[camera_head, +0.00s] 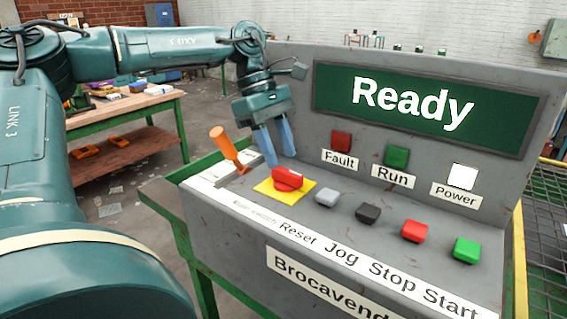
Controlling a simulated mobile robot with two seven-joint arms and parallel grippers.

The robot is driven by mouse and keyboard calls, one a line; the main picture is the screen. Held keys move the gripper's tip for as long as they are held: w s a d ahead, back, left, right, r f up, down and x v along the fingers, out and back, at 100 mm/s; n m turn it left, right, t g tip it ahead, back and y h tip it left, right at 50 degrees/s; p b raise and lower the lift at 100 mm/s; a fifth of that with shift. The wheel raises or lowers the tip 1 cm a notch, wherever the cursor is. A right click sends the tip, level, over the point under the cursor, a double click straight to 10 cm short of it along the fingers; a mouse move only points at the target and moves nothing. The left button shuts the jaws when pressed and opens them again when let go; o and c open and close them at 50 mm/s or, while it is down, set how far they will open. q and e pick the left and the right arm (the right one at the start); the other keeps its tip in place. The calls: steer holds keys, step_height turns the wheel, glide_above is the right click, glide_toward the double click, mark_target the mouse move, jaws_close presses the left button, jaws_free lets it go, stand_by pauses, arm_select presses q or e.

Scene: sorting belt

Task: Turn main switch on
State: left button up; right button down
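The main switch (288,179) is a red rotary knob on a yellow square plate at the left of the grey control panel (330,215). My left gripper (279,156) reaches down from above, just behind the knob. Its two blue fingers are spread apart with nothing seen between them. One fingertip is close to the knob; I cannot tell whether it touches. The display (420,108) reads "Ready". The white Power lamp (462,177) looks bright, while the Fault lamp (341,141) and Run lamp (396,156) look dull. My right gripper is not in view.
An orange-handled lever (224,144) stands just left of the knob. Grey (327,197), black (368,214), red (414,231) and green (466,250) buttons line the panel to the right. A workbench (125,105) with tools stands behind at left.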

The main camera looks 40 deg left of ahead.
arm_select(q)
steer(key=v, duration=0.9)
steer(key=shift+r, duration=0.25)
